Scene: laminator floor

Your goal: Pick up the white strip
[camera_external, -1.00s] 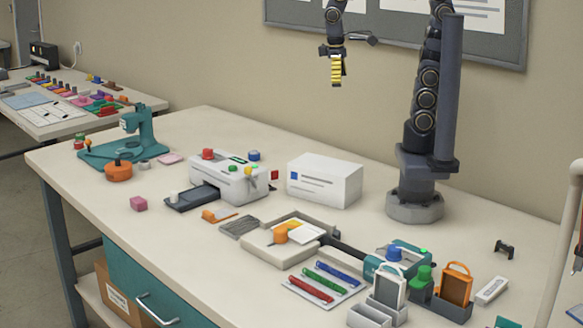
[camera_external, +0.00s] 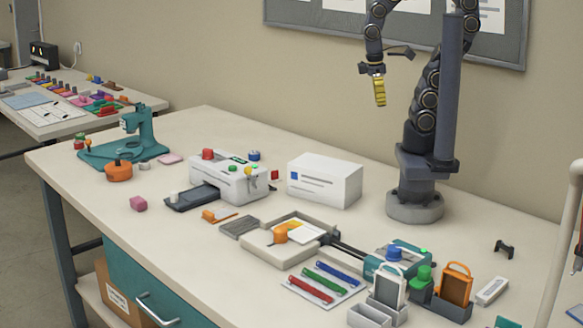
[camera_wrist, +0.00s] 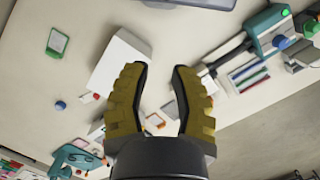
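A short white strip-like piece (camera_external: 491,291) lies flat on the table at the right, beside the orange-framed holder. It has a small grey patch. I cannot make it out in the wrist view. My gripper (camera_external: 380,102) has yellow ribbed fingers and hangs high above the back of the table, left of my arm's base. It is far from the white piece. In the wrist view my gripper (camera_wrist: 160,72) has its fingers well apart with nothing held between them.
A white box (camera_external: 325,180) stands behind the laminator (camera_external: 235,180). A shallow tray (camera_external: 262,250) with white cards, colored pens (camera_external: 311,289), and upright holders (camera_external: 456,284) crowd the front right. A small black clip (camera_external: 504,248) lies behind the white piece.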

